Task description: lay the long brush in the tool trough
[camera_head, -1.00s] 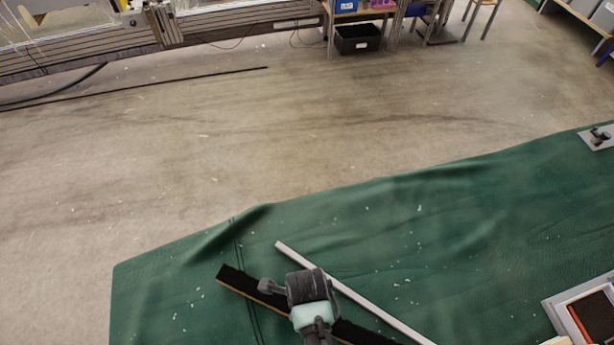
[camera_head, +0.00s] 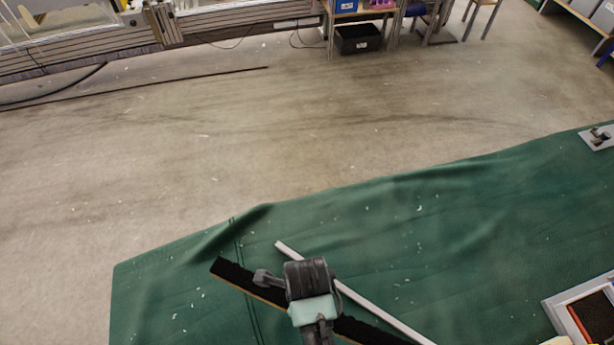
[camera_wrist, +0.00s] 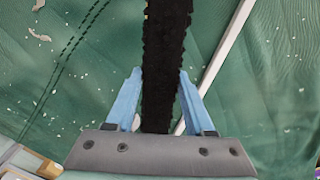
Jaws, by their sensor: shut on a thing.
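The long brush (camera_head: 245,281) has black bristles and a thin tan back. It lies slantwise over the green cloth in the head view, its middle hidden behind my gripper (camera_head: 286,288). In the wrist view the brush (camera_wrist: 165,50) runs between the two blue fingers of my gripper (camera_wrist: 158,85), which is shut on it. The head view does not show clearly whether the brush touches the cloth. I cannot make out the tool trough for sure in either view.
A pale thin bar (camera_head: 385,313) lies on the green cloth (camera_head: 450,240) close beside the brush. A light-framed tray (camera_head: 553,310) with dark contents is at the lower right. A small grey plate (camera_head: 590,142) lies at the far right edge. Cloth between them is clear.

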